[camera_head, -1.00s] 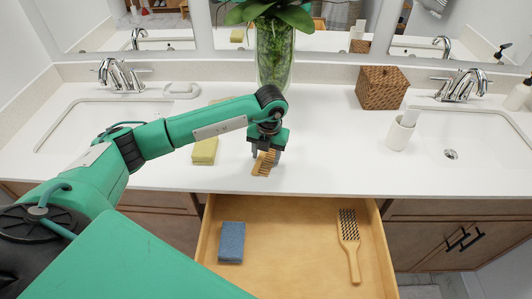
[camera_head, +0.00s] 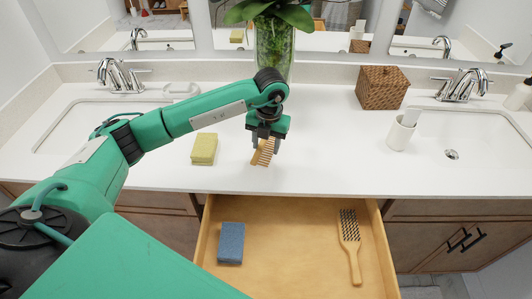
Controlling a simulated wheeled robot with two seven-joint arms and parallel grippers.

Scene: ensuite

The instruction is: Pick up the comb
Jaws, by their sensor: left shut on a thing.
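The comb (camera_head: 262,154) is a small wooden piece with teeth, seen tilted just above the white counter. My left gripper (camera_head: 266,146) points down over the counter, behind the open drawer, and is shut on the comb. The fingers partly cover the comb's upper part. Whether its lower edge is clear of the counter is hard to tell. My right gripper is not in view.
An open wooden drawer (camera_head: 290,248) below the counter holds a blue sponge (camera_head: 231,243) and a wooden hairbrush (camera_head: 349,240). A yellow sponge (camera_head: 204,149) lies left of the comb. A glass vase (camera_head: 275,55), wicker box (camera_head: 382,88) and white cup (camera_head: 401,134) stand around.

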